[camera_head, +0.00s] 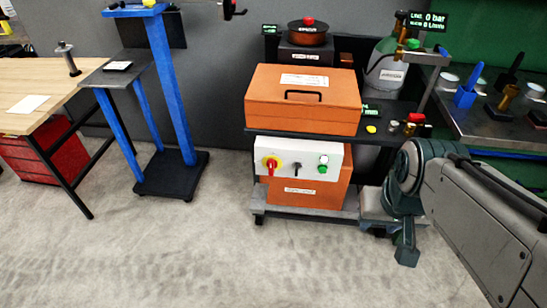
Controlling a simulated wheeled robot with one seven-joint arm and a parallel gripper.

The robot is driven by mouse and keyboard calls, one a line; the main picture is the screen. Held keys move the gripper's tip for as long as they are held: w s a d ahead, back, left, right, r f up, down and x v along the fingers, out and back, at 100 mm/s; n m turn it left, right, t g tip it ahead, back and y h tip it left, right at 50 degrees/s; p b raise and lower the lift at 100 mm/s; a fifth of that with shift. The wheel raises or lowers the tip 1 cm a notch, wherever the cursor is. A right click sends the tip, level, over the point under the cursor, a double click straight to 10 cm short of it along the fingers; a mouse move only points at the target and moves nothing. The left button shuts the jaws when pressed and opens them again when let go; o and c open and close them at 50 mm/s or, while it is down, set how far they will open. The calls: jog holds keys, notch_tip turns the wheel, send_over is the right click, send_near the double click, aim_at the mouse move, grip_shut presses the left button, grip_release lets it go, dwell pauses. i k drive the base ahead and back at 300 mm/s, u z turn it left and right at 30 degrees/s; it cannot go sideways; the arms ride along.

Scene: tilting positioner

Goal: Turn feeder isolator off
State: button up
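A white control panel (335,172) is on the front of the cart below its black shelf. It carries a red rotary handle on a yellow plate (271,164), which looks like an isolator; its red grip points about straight down. To its right are a black selector (297,168) and a green button (323,161). Labels are too small to read. My arm comes in from the right edge. My gripper (406,256) hangs low to the right of the cart, apart from the panel. Its fingers are not clear, so its opening cannot be told.
An orange case (270,112) sits on the cart shelf above the panel, and another orange box (320,190) is below. A gas cylinder (386,70) stands behind. A blue stand (175,100) and wooden bench (30,95) are at left. The floor in front is clear.

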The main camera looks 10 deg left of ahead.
aim_at(272, 163)
jog(key=z, duration=0.15)
jog(key=i, duration=1.2)
jog(key=u, duration=0.8)
